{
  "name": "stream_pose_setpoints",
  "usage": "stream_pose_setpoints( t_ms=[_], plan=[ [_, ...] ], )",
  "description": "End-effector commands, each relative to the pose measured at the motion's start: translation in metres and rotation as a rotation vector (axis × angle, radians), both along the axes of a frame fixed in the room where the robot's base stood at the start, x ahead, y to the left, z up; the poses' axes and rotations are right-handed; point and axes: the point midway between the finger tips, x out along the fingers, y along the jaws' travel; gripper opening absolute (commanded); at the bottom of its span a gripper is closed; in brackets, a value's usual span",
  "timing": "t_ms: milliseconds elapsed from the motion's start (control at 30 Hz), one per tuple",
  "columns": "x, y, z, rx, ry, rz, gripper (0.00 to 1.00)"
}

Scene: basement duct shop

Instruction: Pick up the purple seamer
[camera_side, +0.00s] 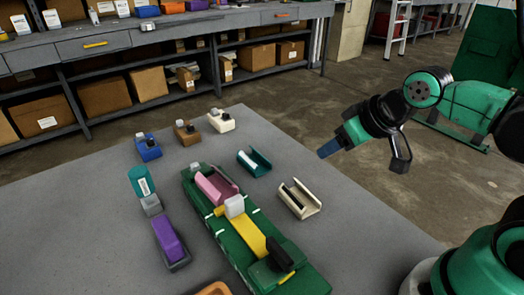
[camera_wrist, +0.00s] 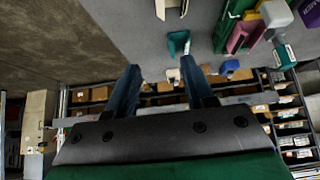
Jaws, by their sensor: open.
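The purple seamer (camera_side: 168,236) lies on the grey table at the front left in the side view, its dark grey base under it, beside the green fixture. In the wrist view a purple patch (camera_wrist: 312,12) at the top right corner appears to be the same seamer, cut off by the edge. My gripper (camera_side: 327,151) is in the air over the table's right side in the side view, well apart from the seamer. In the wrist view its two blue fingers (camera_wrist: 160,74) are spread with nothing between them.
A long green fixture (camera_side: 228,231) holding pink and yellow parts stands between my gripper and the seamer.

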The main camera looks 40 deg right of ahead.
Motion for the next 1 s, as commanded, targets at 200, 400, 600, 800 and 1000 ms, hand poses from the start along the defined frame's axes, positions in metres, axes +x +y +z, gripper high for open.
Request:
stream_pose_setpoints(
  t_ms=[200,400,600,800,1000],
  plan=[
    [0.0,0.0,0.0,0.0,0.0,0.0,0.74],
    [0.0,0.0,0.0,0.0,0.0,0.0,0.74],
    [0.007,0.009,0.005,0.011,0.018,0.01,0.74],
    [0.042,0.056,0.017,0.048,0.111,0.036,0.74],
    [0.075,0.13,0.009,0.057,0.219,0.042,0.74]
  ],
)
